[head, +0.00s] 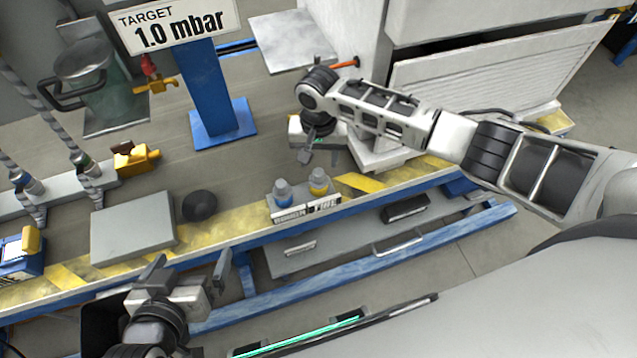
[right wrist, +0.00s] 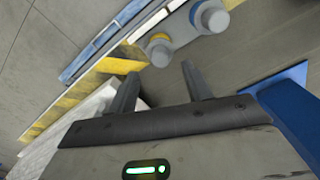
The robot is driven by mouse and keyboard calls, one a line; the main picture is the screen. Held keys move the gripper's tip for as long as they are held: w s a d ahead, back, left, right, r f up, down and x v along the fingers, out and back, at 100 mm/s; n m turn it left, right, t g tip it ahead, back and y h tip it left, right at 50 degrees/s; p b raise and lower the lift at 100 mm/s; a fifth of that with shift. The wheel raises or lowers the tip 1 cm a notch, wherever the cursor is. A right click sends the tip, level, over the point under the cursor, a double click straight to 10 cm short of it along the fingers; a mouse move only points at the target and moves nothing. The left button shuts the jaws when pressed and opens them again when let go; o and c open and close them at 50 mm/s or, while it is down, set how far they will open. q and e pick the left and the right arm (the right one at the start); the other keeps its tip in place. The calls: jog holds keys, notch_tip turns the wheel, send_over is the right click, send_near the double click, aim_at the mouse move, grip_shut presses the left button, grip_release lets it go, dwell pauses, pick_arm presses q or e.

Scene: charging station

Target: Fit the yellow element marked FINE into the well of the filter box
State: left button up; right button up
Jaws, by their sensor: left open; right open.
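The yellow element (head: 318,181) stands upright in a small rack (head: 305,208) at the table's front edge, behind a label that appears to read FINE. A blue element (head: 283,192) stands to its left. In the right wrist view the yellow-ringed element (right wrist: 158,50) is just beyond the fingertips, apart from them. My right gripper (head: 318,150) is open and empty behind the rack; its fingers also show in the wrist view (right wrist: 161,85). My left gripper (head: 190,275) is open and empty in front of the table. I cannot clearly identify the filter box or its well.
A white block (head: 375,152) stands right of the rack, partly hidden by my right arm. A blue post (head: 215,95) with a target sign (head: 175,27) stands behind. A grey plate (head: 133,225) and black disc (head: 199,206) lie left. Tabletop between post and rack is clear.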

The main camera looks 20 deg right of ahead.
aim_at(319, 172)
notch_tip(319, 172, down, 6)
jog(key=shift+b, duration=0.75)
jog(key=c, duration=1.1)
